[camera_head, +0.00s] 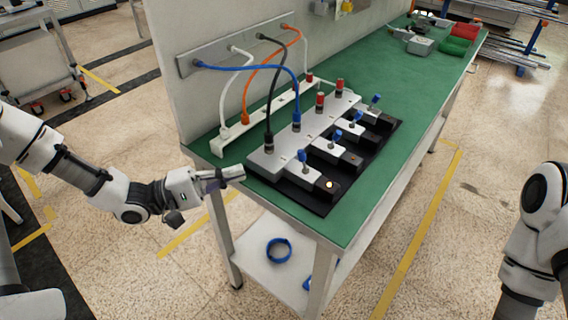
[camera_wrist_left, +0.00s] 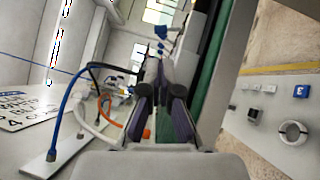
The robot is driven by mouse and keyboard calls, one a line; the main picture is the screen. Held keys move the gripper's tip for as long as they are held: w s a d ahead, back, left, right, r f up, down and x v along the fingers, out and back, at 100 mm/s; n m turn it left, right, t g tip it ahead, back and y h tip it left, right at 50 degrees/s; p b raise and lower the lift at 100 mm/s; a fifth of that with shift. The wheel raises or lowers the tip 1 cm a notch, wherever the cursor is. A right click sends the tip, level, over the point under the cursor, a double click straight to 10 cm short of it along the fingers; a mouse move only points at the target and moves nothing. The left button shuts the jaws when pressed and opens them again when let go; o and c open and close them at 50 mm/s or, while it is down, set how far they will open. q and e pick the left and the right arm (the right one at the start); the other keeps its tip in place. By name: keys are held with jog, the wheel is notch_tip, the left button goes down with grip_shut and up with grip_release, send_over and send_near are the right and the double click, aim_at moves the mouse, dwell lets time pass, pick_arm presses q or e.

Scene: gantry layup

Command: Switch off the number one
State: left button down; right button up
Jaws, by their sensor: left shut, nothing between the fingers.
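A row of several switch units with blue-tipped levers stands on a black base plate (camera_head: 318,205) on the green bench. The nearest unit has a blue lever (camera_head: 303,158) standing up and a bright lit lamp (camera_head: 329,184). The second lever (camera_head: 336,137) has a dim orange lamp below it. No number is readable on the units. My left gripper (camera_head: 238,173) is shut and empty, at the bench's near left edge, left of the nearest unit and apart from it. Its dark fingers (camera_wrist_left: 162,105) show in the left wrist view. My right gripper is out of view.
A grey connector block (camera_head: 270,164) with blue and black cables lies behind the units, and a white strip (camera_head: 226,139) with orange and white cables behind that. A white wall panel (camera_head: 190,105) rises at the back. The bench's middle is clear; red and green bins (camera_head: 456,46) stand far off.

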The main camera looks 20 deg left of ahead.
aim_at(304, 160)
pick_arm(q)
jog(key=b+x, duration=0.1)
jog(key=x, duration=1)
jog(key=shift+a, duration=0.1)
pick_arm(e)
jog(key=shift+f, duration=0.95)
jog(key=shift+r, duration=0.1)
pick_arm(q)
jog(key=shift+r+m+p, duration=0.15)
jog(key=shift+m+p, duration=0.15)
jog(key=shift+p, duration=0.2)
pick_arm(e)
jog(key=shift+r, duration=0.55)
pick_arm(q)
jog(key=shift+y, duration=0.3)
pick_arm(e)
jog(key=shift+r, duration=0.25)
